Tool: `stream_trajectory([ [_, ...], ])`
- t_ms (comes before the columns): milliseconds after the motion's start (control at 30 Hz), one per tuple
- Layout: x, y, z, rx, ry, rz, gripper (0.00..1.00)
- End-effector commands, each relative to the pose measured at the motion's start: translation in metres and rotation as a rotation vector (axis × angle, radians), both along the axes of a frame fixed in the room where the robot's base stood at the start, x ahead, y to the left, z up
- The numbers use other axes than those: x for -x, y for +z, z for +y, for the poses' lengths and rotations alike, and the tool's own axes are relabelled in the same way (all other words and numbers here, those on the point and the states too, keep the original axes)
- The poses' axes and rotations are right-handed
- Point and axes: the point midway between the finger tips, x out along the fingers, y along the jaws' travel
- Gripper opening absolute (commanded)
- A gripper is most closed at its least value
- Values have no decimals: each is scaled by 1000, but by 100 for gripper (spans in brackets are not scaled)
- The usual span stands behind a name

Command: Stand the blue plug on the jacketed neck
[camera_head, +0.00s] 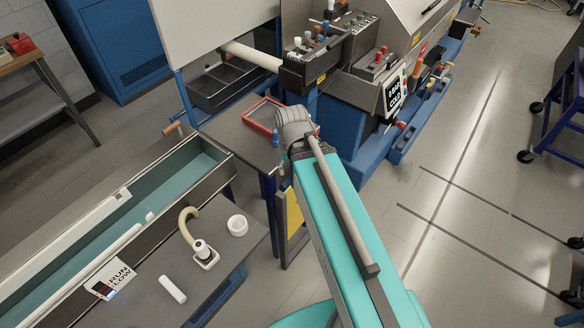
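A small blue piece (276,137), which looks like the blue plug, shows at the left edge of my arm's grey wrist, over the dark table by the red-rimmed tray. It is partly hidden, and I cannot tell whether it is held or standing. My gripper (294,122) is at the far end of my arm over this table; its fingers are hidden by the wrist. A white fitting with a dark ring (204,254) and a curved cream hose stands on the near grey bench. I cannot tell whether it is the jacketed neck.
The red-rimmed tray (249,122) lies on the dark table. A white ring (237,226), a white cylinder (172,289) and a "RUN LOW" card (110,279) are on or by the near bench. A long trough (205,166) runs on the left. Blue machinery (345,135) stands beyond; the right floor is mostly clear.

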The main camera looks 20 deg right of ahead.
Motion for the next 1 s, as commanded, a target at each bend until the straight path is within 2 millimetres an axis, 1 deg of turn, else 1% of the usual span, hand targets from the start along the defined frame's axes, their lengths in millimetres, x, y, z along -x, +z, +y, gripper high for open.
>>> stream_trajectory([
  [33,4,0,0,0,-8,0,71],
  [367,3,-1,0,0,-12,0,71],
  [467,3,-6,0,0,-12,0,71],
  [733,3,-31,0,0,-11,0,71],
  [833,3,-34,0,0,-10,0,71],
  [1000,3,-32,0,0,-10,0,71],
])
